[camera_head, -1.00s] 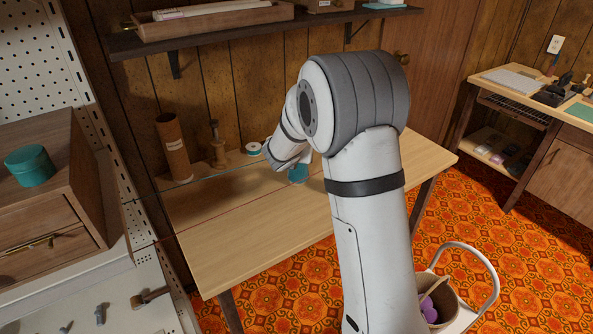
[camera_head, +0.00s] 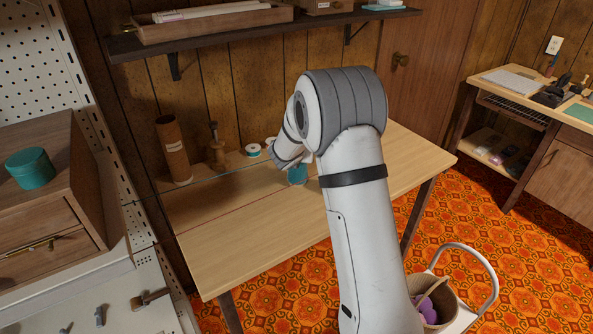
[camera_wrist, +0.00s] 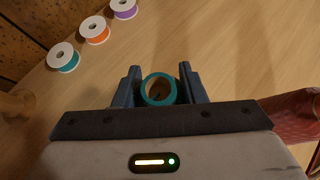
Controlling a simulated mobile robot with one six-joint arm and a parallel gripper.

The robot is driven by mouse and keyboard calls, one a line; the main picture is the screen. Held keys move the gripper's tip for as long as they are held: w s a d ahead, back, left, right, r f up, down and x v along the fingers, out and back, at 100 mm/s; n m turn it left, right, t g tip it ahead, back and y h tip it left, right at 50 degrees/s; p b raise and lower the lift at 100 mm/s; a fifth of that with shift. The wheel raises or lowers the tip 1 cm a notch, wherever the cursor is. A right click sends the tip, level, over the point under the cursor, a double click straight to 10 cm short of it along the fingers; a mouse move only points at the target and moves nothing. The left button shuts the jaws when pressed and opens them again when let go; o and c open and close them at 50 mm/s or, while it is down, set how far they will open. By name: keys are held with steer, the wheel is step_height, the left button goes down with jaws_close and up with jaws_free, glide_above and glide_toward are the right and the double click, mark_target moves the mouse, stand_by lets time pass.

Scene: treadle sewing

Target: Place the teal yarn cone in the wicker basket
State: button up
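The teal yarn cone (camera_head: 297,174) stands on the wooden table below my gripper in the head view. In the wrist view its round open top (camera_wrist: 160,89) shows between my two fingers. My gripper (camera_wrist: 160,82) is open around the cone, one finger on each side, with very little room between; contact is not clear. In the head view my gripper (camera_head: 288,158) is partly hidden by my own arm.
Teal (camera_wrist: 63,57), orange (camera_wrist: 95,30) and purple (camera_wrist: 124,8) ribbon spools lie near the wall. A brown tube (camera_head: 173,150) and a wooden stand (camera_head: 216,150) are at the table's back left. A shelf (camera_head: 250,32) hangs above. The table's front (camera_head: 250,240) is clear.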

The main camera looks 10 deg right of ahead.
jaws_close()
